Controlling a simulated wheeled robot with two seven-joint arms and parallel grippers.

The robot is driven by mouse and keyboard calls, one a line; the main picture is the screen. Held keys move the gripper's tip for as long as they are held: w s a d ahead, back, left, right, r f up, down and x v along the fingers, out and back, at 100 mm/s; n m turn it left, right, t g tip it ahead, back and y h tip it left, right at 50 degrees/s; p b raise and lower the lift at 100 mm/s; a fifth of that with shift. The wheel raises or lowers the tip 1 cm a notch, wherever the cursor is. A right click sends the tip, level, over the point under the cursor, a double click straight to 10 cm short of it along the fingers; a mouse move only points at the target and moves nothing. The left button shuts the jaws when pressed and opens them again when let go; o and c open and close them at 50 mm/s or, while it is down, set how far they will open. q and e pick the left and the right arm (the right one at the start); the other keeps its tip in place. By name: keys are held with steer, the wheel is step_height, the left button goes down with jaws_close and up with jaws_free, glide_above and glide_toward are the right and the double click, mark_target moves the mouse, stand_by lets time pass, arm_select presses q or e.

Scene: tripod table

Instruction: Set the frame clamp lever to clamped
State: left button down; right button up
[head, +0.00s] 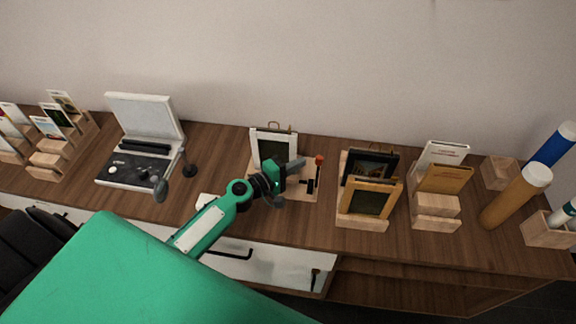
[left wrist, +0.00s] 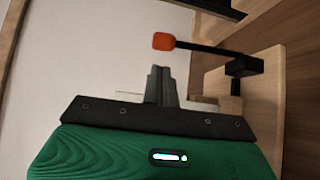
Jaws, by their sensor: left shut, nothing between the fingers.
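The frame clamp lever (head: 319,169) has a black arm and an orange-red knob, and stands at the right side of a wooden clamp base (head: 310,193). A white picture frame (head: 257,142) stands at the left of that base. In the left wrist view the lever's knob (left wrist: 163,41) is ahead of my fingers, with its arm running right to a black pivot block (left wrist: 243,66). My left gripper (head: 298,164) is shut and empty, just left of the lever, with a gap to the knob in the wrist view. My right gripper is not in view.
A wooden stand with a black frame (head: 371,163) and a gold frame (head: 372,198) is close on the right. An open white-lidded case (head: 145,115) and a dark round-headed stand (head: 190,170) are on the left. The wall is behind.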

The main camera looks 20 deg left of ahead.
mark_target(318, 173)
arm_select(q)
steer(key=x, duration=0.4)
steer(key=shift+w+d+p, duration=0.15)
steer(key=shift+w+p, duration=0.1)
steer(key=shift+p, duration=0.15)
